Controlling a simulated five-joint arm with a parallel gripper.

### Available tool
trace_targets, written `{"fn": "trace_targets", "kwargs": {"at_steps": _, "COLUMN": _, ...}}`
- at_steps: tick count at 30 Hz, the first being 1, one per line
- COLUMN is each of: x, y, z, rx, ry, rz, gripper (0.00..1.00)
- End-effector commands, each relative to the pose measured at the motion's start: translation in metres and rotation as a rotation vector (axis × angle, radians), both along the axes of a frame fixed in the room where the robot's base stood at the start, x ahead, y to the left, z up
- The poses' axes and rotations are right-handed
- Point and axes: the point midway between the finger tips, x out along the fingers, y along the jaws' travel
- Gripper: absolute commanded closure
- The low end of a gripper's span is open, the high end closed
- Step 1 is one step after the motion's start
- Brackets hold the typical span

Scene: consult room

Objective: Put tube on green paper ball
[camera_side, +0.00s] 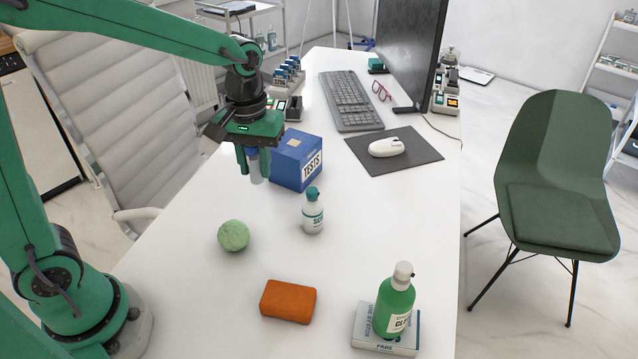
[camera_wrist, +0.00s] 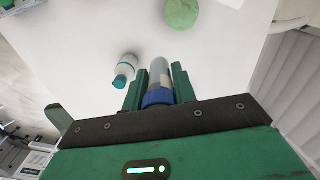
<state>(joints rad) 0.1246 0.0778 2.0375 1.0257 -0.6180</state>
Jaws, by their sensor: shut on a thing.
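The tube (camera_side: 257,168) is clear with a blue cap, and my gripper (camera_side: 254,163) is shut on it. It hangs upright above the table, left of the blue box, in the side view. In the wrist view the tube (camera_wrist: 160,75) lies between the two green fingers of my gripper (camera_wrist: 160,85), its blue cap nearest the palm. The green paper ball (camera_side: 233,235) sits on the white table, nearer the side camera than my gripper and slightly left of it. The ball also shows at the top of the wrist view (camera_wrist: 181,13), apart from the tube.
A blue TESTS box (camera_side: 297,160) stands close beside my gripper. A small white bottle with a teal cap (camera_side: 313,214) stands right of the ball. An orange block (camera_side: 288,301) and a green bottle (camera_side: 394,305) on a box are nearer the front. Bare table (camera_side: 190,280) surrounds the ball.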

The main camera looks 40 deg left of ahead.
Motion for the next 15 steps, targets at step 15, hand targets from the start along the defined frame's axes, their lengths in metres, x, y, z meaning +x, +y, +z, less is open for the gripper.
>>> {"fn": "trace_targets", "kwargs": {"at_steps": 15, "x": -0.107, "y": -0.063, "z": 0.021, "rx": 0.0, "ry": -0.001, "rz": -0.252, "gripper": 0.95}}
